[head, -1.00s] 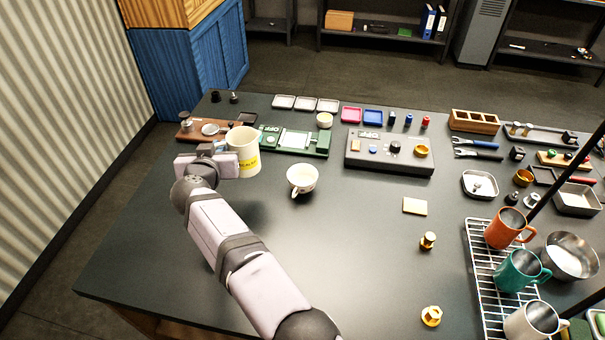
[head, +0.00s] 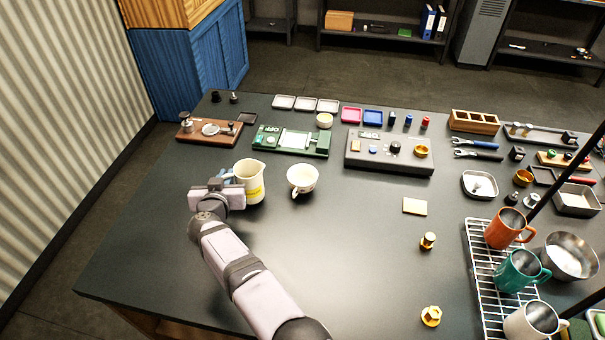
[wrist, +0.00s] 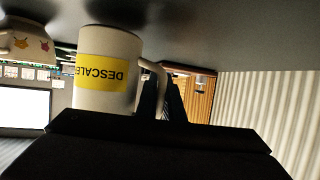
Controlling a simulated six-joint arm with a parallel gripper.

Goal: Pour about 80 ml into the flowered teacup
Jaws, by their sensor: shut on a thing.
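The flowered teacup (head: 303,179) stands upright on the dark table, with its handle toward the front. A cream jug (head: 250,181) with a spout and a yellow band stands just left of the cup, roughly upright. In the wrist view the jug (wrist: 108,100) appears upside down and its yellow label reads "DESCALE". My gripper (head: 227,180) is shut on the jug's handle, at the jug's left side. The flowered teacup (wrist: 28,45) shows partly at the wrist view's upper left edge. I cannot tell whether the jug's base touches the table.
A green device (head: 291,141) and a grey control box (head: 389,153) stand behind the cup. A wire rack (head: 487,290) with several mugs is at the right. The table's front middle is clear.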

